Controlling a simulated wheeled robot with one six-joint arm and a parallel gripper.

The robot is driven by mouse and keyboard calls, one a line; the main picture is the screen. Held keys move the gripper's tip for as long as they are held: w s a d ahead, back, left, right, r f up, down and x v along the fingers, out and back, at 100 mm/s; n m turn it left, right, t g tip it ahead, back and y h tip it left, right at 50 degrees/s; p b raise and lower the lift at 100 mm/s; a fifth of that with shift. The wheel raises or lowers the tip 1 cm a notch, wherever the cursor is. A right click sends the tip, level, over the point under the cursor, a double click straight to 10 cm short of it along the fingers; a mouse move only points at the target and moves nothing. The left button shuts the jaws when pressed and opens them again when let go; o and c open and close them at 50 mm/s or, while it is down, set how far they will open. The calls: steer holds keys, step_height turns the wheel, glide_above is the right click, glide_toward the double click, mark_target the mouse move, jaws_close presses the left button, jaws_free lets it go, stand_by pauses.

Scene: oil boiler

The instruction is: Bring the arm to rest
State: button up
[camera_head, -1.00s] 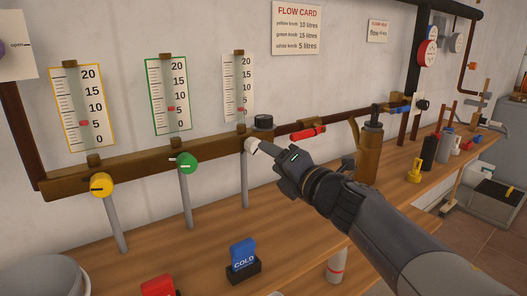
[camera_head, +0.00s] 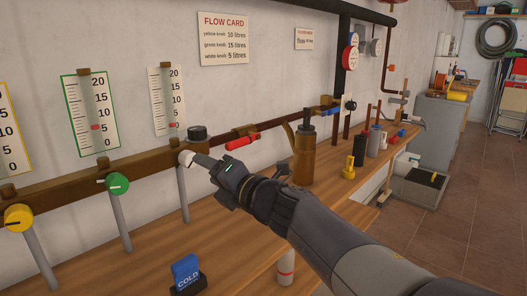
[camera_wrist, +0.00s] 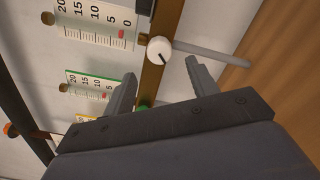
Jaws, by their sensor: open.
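My gripper (camera_wrist: 157,86) is open, with nothing between its two jaws in the wrist view. The white knob (camera_wrist: 159,50) sits beyond the jaw tips there, and the jaws look clear of it. In the head view my gripper (camera_head: 198,161) reaches in from the lower right, its tip close to the white knob (camera_head: 186,158). Whether they touch cannot be told from that view. The arm is stretched out above the wooden bench (camera_head: 235,235).
The yellow knob (camera_head: 18,218) and green knob (camera_head: 117,183) sit left along the brown pipe (camera_head: 65,193). A red lever (camera_head: 242,141) and a brown cylinder (camera_head: 303,160) stand beyond my wrist. A blue COLD tag (camera_head: 186,270) stands at the front. Open floor (camera_head: 465,225) lies right.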

mark_target(191, 162)
steer(key=x, duration=0.8)
steer(key=shift+d, duration=0.1)
